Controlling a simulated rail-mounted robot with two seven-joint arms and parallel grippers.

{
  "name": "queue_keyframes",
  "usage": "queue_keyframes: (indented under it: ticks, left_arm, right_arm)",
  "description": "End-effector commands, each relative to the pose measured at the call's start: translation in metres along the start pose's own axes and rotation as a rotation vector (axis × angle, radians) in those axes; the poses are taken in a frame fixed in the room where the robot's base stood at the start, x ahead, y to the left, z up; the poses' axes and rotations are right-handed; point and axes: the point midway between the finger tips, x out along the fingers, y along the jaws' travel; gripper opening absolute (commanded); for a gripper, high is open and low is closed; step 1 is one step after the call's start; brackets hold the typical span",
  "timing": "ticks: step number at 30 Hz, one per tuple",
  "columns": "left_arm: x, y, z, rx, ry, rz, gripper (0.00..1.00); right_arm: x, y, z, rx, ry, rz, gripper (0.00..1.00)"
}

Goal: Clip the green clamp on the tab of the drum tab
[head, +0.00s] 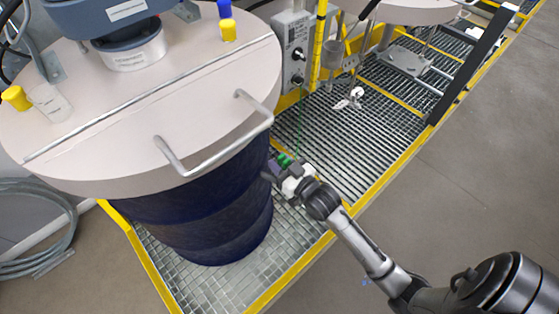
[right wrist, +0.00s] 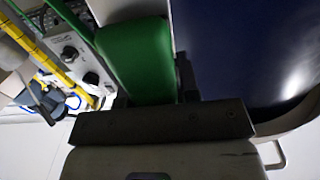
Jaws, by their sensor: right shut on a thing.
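The green clamp (head: 284,160) is at the tip of my right gripper (head: 280,170), which is shut on it. In the right wrist view the clamp (right wrist: 137,60) shows large, with its lower end behind the dark gripper part (right wrist: 165,122). The clamp is close to the right side of the dark blue drum (head: 200,220), just below the lid. The drum also fills the upper right of the right wrist view (right wrist: 240,45). A small dark piece (right wrist: 186,78) lies between clamp and drum; I cannot tell whether it is the tab. My left gripper is not in view.
The pale lid (head: 90,150) overhangs the drum and carries a bent metal handle (head: 215,145). A grey control box (head: 292,50) and a yellow post (head: 319,45) stand behind. A thin green wire (head: 299,125) runs up from the clamp. The grating (head: 350,140) to the right is mostly clear.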

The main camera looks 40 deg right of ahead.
Motion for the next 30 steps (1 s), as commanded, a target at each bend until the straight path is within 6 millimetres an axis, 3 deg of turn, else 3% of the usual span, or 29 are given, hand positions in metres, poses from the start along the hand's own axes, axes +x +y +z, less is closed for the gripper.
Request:
queue_keyframes:
  ticks: [11,12,21,30]
  left_arm:
    - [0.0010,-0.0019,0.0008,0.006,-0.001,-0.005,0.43]
    - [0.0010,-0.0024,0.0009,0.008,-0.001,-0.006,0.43]
    - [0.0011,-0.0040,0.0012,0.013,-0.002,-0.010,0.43]
    - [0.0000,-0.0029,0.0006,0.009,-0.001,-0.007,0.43]
  right_arm:
    - [0.0000,-0.0001,0.0032,0.000,0.001,0.000,0.06]
    - [0.0000,0.0000,0.0032,0.000,0.001,0.000,0.31]
    - [0.0000,0.0000,0.0033,0.000,0.001,0.000,0.59]
    - [-0.0036,0.0001,0.0035,0.000,-0.001,0.000,0.59]
